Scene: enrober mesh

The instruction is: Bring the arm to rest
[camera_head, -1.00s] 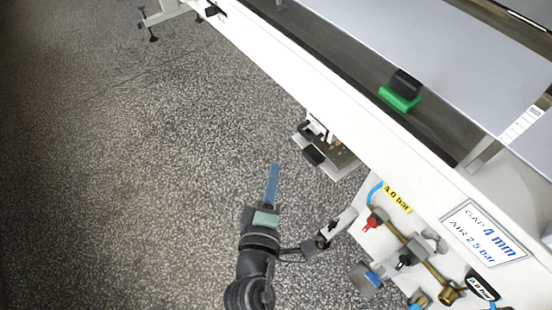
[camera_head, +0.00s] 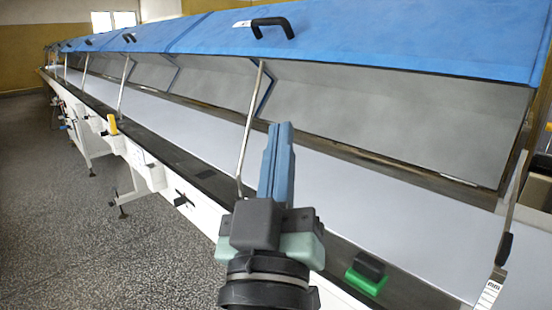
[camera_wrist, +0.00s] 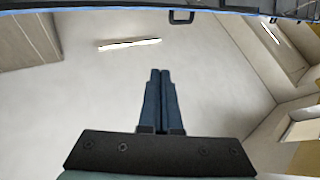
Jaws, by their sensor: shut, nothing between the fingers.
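My gripper (camera_head: 278,135) stands upright in the lower middle of the head view, its blue fingers pressed together and holding nothing. It is in front of the long white machine, and its fingers overlap the grey belt (camera_head: 210,120) in the picture. In the wrist view my gripper (camera_wrist: 160,80) also shows shut, with its fingers side by side. Beyond the fingertips there is pale ceiling, and no object is at the fingers.
The raised blue cover (camera_head: 370,42) with black handles (camera_head: 272,24) runs above the belt, held by thin metal struts (camera_head: 250,125). A black and green block (camera_head: 367,274) sits on the machine's near edge, right of my gripper. Speckled floor (camera_head: 70,240) lies open at left.

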